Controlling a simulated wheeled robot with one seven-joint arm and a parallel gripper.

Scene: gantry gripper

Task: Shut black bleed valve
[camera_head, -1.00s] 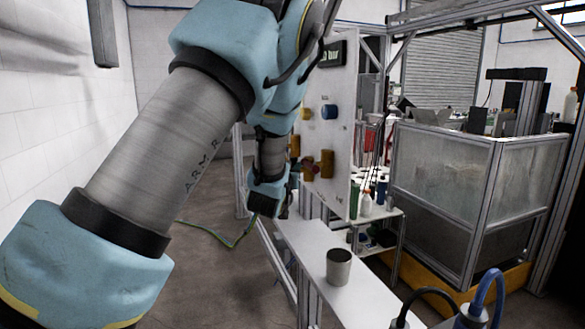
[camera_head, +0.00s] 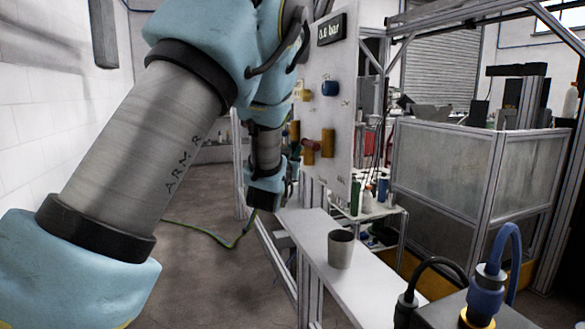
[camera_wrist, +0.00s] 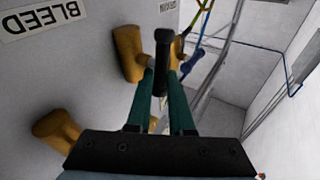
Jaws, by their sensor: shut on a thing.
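The black valve handle (camera_wrist: 162,47) stands between the two green fingers of my gripper (camera_wrist: 162,78) in the wrist view. My gripper is shut on this handle near the fingertips. A brass valve body (camera_wrist: 128,54) is just left of the fingers, and a second brass fitting (camera_wrist: 56,130) sits lower left. An upside-down BLEED label (camera_wrist: 42,20) is on the panel at the upper left. In the head view my arm hides the black valve. The panel (camera_head: 340,110) there carries a display (camera_head: 331,29) that seems to read 0.6 bar.
A metal cup (camera_head: 340,249) stands on the narrow white shelf (camera_head: 315,232) below. Cables with plugs (camera_head: 487,290) are at the lower right. Open floor lies left.

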